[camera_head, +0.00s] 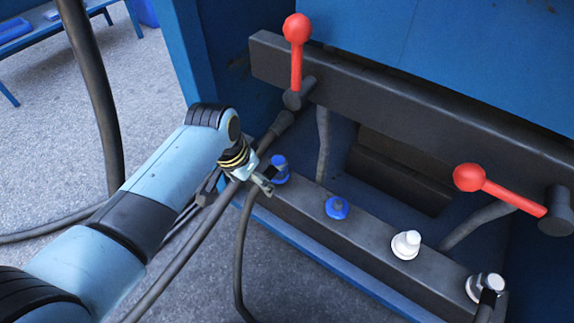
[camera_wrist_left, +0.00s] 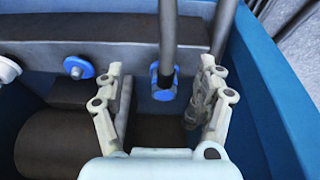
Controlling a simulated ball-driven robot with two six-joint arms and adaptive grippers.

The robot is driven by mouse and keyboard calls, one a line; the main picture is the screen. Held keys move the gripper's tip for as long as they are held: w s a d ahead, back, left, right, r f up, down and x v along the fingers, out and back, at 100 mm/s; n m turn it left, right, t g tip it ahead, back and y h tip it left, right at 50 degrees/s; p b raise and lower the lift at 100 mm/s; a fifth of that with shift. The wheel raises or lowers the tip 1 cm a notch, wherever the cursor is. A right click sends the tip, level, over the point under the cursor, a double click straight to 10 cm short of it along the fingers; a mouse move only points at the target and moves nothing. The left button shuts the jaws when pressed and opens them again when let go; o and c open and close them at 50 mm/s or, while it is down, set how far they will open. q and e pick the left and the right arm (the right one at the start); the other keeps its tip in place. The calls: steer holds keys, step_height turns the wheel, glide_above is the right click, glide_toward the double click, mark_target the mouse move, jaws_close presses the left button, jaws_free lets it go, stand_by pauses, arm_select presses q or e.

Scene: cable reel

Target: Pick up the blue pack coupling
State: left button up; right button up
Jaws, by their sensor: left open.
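The blue coupling (camera_head: 280,169) sits at the left end of the dark block (camera_head: 370,233). In the left wrist view the blue coupling (camera_wrist_left: 163,84) has a dark cable running up from it. My left gripper (camera_head: 266,180) is right beside it in the head view, partly overlapping the block's end. In the left wrist view my open left gripper (camera_wrist_left: 162,68) has one finger on each side of the coupling, with space on both sides. A second blue fitting (camera_head: 337,207), round and without a cable, is farther right on the block. My right gripper is not in view.
Two white fittings, one bare (camera_head: 405,245) and one with a cable (camera_head: 486,287), are on the block's right. Two red-knobbed levers (camera_head: 297,29) (camera_head: 468,177) stick out from the dark bar (camera_head: 400,100). Loose cables (camera_head: 242,245) hang near my left arm.

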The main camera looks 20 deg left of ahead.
mark_target(277, 162)
arm_select(q)
steer(key=shift+t, duration=0.3)
steer(key=w, duration=0.2)
steer(key=w+d+b, duration=0.1)
steer(key=w, duration=0.1)
steer(key=shift+w+d+f, duration=0.1)
steer(key=shift+w+d, duration=0.1)
steer(key=shift+w, duration=0.1)
steer(key=w, duration=0.1)
steer(key=w+b, duration=0.1)
steer(key=shift+w+d+r+t, duration=0.3)
steer(key=shift+w+d+r, duration=0.05)
steer(key=shift+w+r, duration=0.05)
steer(key=shift+w+d+f+b, duration=0.1)
steer(key=shift+w+f+b, duration=0.5)
steer(key=shift+b, duration=0.25)
steer(key=shift+f+b, duration=0.3)
steer(key=shift+f, duration=0.15)
steer(key=b+x, duration=0.3)
steer(key=shift+s+f, duration=0.15)
steer(key=shift+f, duration=0.2)
steer(key=shift+w+f+b, duration=0.3)
steer(key=shift+w+f, duration=0.1)
steer(key=shift+f, duration=0.05)
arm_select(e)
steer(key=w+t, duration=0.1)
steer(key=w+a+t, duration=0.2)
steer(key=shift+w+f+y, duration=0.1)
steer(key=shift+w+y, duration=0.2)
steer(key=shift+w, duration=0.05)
